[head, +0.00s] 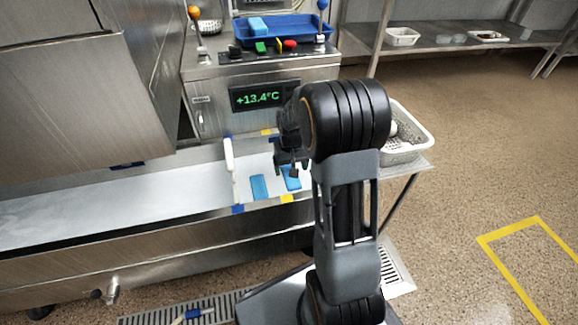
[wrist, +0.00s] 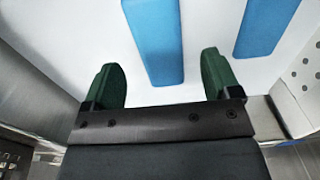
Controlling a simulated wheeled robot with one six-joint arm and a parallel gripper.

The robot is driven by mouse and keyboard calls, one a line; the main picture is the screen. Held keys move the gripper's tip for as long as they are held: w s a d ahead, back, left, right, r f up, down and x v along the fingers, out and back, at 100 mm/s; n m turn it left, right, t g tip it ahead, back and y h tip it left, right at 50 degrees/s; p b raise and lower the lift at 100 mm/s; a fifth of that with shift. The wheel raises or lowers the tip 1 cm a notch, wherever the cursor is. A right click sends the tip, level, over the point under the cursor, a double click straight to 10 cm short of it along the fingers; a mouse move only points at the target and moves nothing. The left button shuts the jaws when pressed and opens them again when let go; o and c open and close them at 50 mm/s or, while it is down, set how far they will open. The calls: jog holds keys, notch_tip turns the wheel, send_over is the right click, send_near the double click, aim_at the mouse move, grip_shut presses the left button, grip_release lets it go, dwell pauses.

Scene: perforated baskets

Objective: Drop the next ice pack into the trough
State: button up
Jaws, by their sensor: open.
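Two blue ice packs lie flat on the pale floor of the trough (head: 120,203), in its right-hand end section: a left pack (head: 259,188) and a right pack (head: 291,184), partly hidden by my gripper. My gripper (head: 292,170) hangs over this section, with its fingers partly hidden in the head view. In the wrist view its green fingers (wrist: 162,75) are apart and empty, with one pack (wrist: 153,35) lying below and ahead of the gap. A second pack (wrist: 265,25) is to the right. A lighter blue pack (head: 258,24) sits in a blue tray (head: 287,40) at the back.
Behind is a steel unit with a green temperature display (head: 257,97). A white perforated basket (head: 412,122) is beside my arm. The floor at right is open.

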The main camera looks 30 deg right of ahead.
notch_tip(320, 180, up, 14)
jog(key=p, duration=0.6)
dwell(1.5)
jog(key=s+a+r+t+p, duration=0.1)
jog(key=s+a+r+p, duration=0.2)
jog(key=r+p, duration=0.7)
jog(key=s+a+r+n+t+p, duration=0.1)
jog(key=s+a+r+p, duration=0.2)
jog(key=s+r+p, duration=0.4)
jog(key=s+a+r+n+t+p, duration=0.1)
jog(key=s+a+r+p, duration=0.2)
jog(key=r+p, duration=1.1)
notch_tip(320, 180, up, 5)
jog(key=s, duration=0.3)
jog(key=shift+a+t, duration=0.3)
jog(key=shift+a, duration=0.1)
jog(key=shift+s+r, duration=0.1)
jog(key=shift+s, duration=0.25)
